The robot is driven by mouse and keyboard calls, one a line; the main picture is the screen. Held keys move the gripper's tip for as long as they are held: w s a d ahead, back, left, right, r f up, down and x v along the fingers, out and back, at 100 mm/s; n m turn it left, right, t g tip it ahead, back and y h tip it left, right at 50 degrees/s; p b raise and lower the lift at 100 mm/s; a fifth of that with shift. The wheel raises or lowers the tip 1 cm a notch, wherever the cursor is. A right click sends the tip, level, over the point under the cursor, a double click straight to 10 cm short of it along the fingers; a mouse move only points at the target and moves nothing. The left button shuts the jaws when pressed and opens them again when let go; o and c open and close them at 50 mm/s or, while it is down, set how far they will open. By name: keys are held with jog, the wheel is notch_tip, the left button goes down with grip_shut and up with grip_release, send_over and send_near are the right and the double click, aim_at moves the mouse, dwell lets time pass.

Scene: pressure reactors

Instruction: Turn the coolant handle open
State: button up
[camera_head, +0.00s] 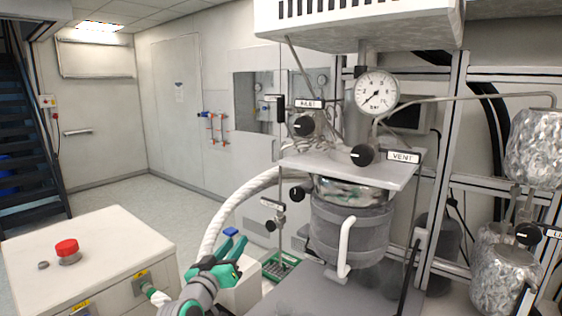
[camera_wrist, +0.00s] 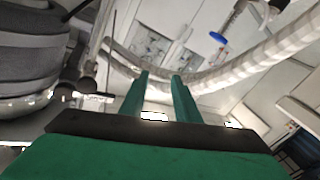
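A small blue handle (camera_head: 231,232) sits just beyond my gripper in the head view; it also shows in the wrist view (camera_wrist: 217,37), near a pale pipe. No coolant label is readable, so I cannot tell for sure that it is the coolant handle. My green gripper (camera_head: 232,243) is low, left of the reactor. In the wrist view, its two fingers (camera_wrist: 160,76) are apart with nothing between them. The blue handle lies up and to the right of the fingertips there, apart from them.
A grey reactor vessel (camera_head: 352,232) with a white handle stands right of my gripper, under a gauge (camera_head: 377,93) and black knobs. A thick white hose (camera_head: 234,203) curves behind my gripper. A white cabinet with a red button (camera_head: 67,249) stands left.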

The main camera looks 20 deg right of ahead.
notch_tip(320, 180, up, 21)
jog(key=d+m+g+h, duration=0.2)
jog(key=m+h, duration=0.1)
jog(key=m, duration=0.1)
jog(key=m+g+h, duration=0.2)
jog(key=m+g, duration=0.1)
jog(key=m, duration=0.1)
send_near(278, 104)
jog(key=x, duration=1.1)
jog(key=shift+w+d, duration=0.1)
jog(key=shift+w, duration=0.05)
grip_shut()
